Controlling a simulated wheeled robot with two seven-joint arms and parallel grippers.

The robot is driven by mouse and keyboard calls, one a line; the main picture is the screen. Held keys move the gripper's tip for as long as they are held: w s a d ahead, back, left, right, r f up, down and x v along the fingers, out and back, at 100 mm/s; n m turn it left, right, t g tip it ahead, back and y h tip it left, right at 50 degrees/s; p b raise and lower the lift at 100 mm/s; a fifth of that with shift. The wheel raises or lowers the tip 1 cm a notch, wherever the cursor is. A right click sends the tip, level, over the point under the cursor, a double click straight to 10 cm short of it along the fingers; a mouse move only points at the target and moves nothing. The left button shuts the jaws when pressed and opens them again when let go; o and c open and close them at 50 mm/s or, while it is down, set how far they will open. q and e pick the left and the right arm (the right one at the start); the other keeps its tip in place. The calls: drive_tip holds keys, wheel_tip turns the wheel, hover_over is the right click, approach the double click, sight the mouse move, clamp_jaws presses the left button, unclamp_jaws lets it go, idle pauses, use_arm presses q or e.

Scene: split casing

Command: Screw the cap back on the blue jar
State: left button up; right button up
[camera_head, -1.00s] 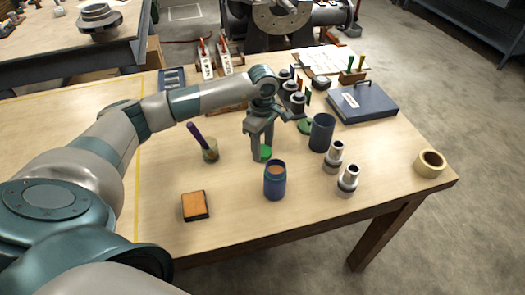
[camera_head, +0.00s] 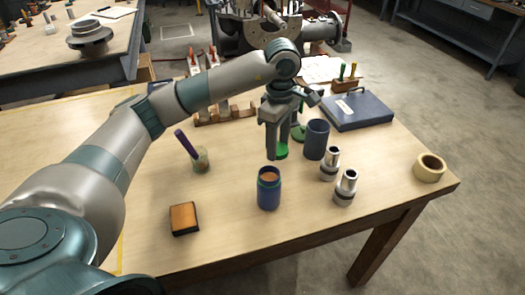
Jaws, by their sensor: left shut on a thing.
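The blue jar (camera_head: 269,190) stands upright and open on the table, with brownish contents showing at its mouth. My left gripper (camera_head: 277,150) points down behind the jar, a little to its right in the picture. It is shut on a green cap (camera_head: 282,151), held between the fingertips and apart from the jar. A second green lid-like disc (camera_head: 299,133) shows behind the gripper, partly hidden. My right gripper is not in view.
A dark blue cylinder (camera_head: 316,140) and two metal fittings (camera_head: 345,188) stand right of the jar. A cup with a purple-handled tool (camera_head: 200,162) and an orange-topped block (camera_head: 184,218) are at left. A tape roll (camera_head: 430,168) and blue case (camera_head: 358,110) lie right.

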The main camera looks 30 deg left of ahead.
sight(286, 152)
use_arm(q)
drive_tip(key=d, duration=0.1)
drive_tip(key=d+r, duration=0.1)
drive_tip(key=shift+d+r+b, duration=0.25)
drive_tip(key=shift+d+b, duration=0.1)
drive_tip(key=shift+b, duration=0.05)
drive_tip(key=shift+s+d+r, duration=0.1)
drive_tip(key=shift+d+r, duration=0.45)
drive_tip(key=shift+d, duration=0.2)
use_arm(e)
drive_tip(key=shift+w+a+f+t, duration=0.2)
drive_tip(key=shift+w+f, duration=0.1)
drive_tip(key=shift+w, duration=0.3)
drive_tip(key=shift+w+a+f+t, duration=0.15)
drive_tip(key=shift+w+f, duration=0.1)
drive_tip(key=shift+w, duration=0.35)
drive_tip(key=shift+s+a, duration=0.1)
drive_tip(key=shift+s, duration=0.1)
